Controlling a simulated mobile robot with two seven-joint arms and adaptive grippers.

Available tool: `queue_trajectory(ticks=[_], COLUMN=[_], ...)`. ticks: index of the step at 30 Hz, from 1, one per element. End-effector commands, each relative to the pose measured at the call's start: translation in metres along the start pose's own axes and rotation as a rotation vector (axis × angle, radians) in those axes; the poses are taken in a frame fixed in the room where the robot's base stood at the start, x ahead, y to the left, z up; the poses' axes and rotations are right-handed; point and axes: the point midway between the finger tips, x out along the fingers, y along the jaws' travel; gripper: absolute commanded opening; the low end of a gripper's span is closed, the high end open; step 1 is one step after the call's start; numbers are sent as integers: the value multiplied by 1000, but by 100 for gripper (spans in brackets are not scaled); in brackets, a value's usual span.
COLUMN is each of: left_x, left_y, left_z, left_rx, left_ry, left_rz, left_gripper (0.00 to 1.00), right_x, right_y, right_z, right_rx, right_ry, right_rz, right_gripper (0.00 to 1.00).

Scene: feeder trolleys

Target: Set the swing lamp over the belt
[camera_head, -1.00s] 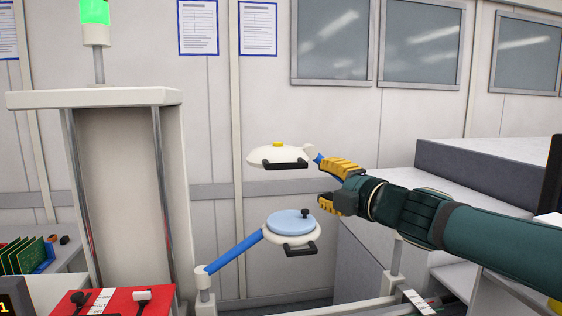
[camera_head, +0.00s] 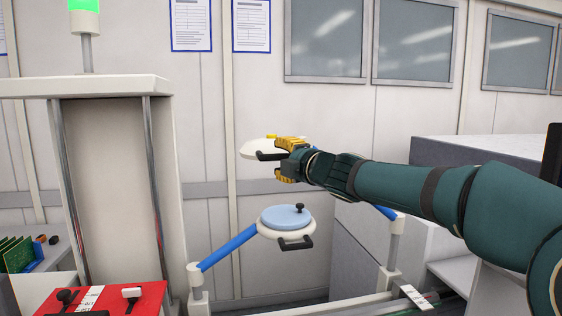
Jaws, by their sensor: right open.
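A white round swing head (camera_head: 251,149) with a yellow top knob and a black front handle (camera_head: 268,156) hangs in the middle, partly hidden by my right gripper (camera_head: 279,158). My right gripper is open, its yellow fingers above and below the right end of that handle; I cannot tell whether they touch it. A blue arm (camera_head: 385,212) from the right post shows in part behind my arm. Below is a second head with a light blue top (camera_head: 284,215), a black knob and a black handle, on a blue arm (camera_head: 230,246) from the left post. My left gripper is not in view.
A tall white frame (camera_head: 108,190) with a green light stands at the left. A red plate (camera_head: 148,296) with small black and white parts is below it, near green boards (camera_head: 18,254). Part of a belt or rail shows at the lower right. Grey-topped units stand at the right.

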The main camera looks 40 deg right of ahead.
Motion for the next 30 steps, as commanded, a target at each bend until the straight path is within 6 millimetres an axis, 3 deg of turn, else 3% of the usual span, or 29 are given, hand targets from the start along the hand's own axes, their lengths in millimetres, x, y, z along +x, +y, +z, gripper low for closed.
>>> queue_trajectory(ticks=[4, 14, 18, 30], left_x=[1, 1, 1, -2], left_y=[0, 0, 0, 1], left_z=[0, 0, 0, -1], left_rx=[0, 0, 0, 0], left_ry=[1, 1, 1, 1], left_rz=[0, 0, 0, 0], left_gripper=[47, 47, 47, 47], right_x=[10, 11, 11, 9], right_y=[0, 0, 0, 2], right_z=[0, 0, 0, 0], right_rx=[0, 0, 0, -1], right_ry=[0, 0, 0, 5], right_rz=[0, 0, 0, 0], right_gripper=[46, 45, 0, 0])
